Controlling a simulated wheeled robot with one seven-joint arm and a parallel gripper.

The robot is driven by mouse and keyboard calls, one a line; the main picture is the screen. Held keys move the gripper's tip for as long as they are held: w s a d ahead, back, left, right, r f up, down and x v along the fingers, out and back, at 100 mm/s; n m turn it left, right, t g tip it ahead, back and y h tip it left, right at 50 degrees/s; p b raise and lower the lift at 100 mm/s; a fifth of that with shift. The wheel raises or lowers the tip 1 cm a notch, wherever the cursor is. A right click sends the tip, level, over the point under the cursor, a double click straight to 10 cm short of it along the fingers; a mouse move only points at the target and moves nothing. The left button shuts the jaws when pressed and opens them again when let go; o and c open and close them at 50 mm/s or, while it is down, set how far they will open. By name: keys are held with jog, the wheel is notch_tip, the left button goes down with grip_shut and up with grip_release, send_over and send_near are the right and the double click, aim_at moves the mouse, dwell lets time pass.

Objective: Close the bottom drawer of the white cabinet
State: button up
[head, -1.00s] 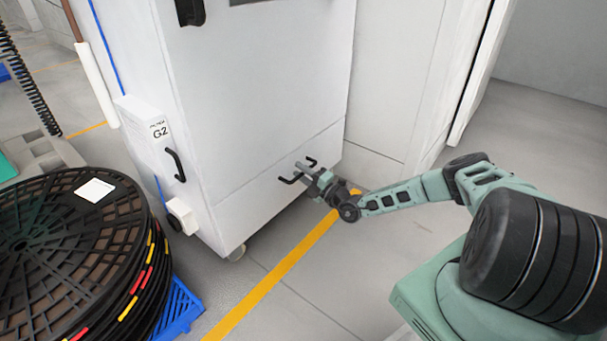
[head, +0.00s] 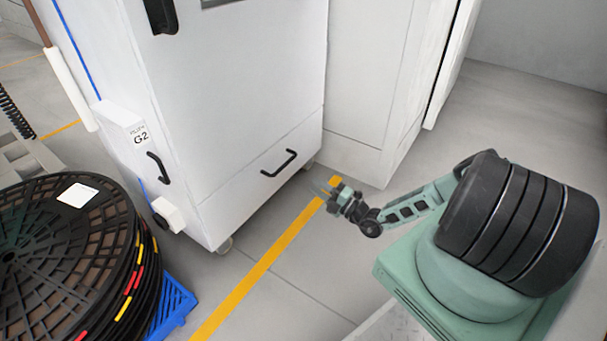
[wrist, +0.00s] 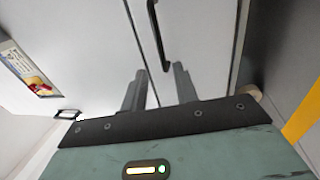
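The white cabinet (head: 235,85) stands at the centre left in the head view. Its bottom drawer (head: 250,190) looks flush with the front above it, with a black bar handle (head: 279,163) on it. In the wrist view the handle (wrist: 158,35) lies ahead of the fingers, and a thin seam runs beside the drawer front. My gripper (head: 325,188) is to the right of the handle and apart from it. Its two fingers (wrist: 157,88) are spread with nothing between them.
A stack of black reels (head: 70,260) on a blue pallet (head: 175,305) stands at the lower left. A grey-white box marked G2 (head: 135,135) is on the cabinet's side. Open floor with a yellow line (head: 262,262) lies in front of the cabinet.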

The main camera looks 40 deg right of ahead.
jog(key=shift+v, duration=1.5)
